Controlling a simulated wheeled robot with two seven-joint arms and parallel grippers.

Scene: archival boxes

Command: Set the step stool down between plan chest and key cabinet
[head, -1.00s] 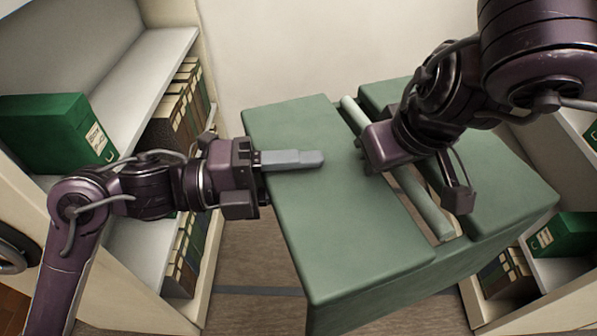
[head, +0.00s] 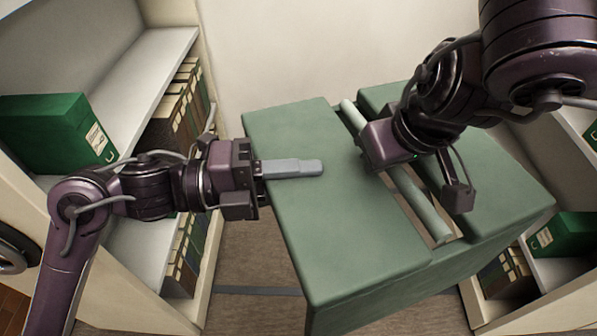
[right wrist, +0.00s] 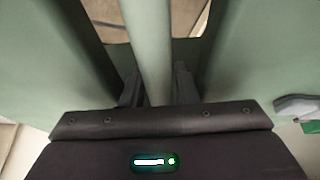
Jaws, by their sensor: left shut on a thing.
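The green step stool (head: 335,215) fills the middle of the head view, tilted in the picture, with a round pale green bar (head: 427,212) in the slot between its two top panels. My right gripper (head: 418,172) is over this bar; in the right wrist view the bar (right wrist: 150,45) runs between its two dark fingers, which are close against it. My left gripper (head: 258,172) is shut on a slim grey thing (head: 293,168) that sticks out over the stool's left panel; I cannot tell if they touch. I cannot make out the plan chest or key cabinet.
A cream shelf unit (head: 185,45) with a green box (head: 58,133) and several books stands at the left. Another shelf with a green box (head: 565,240) stands at the right. Brown floor with a grey strip (head: 255,291) shows between them, partly under the stool.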

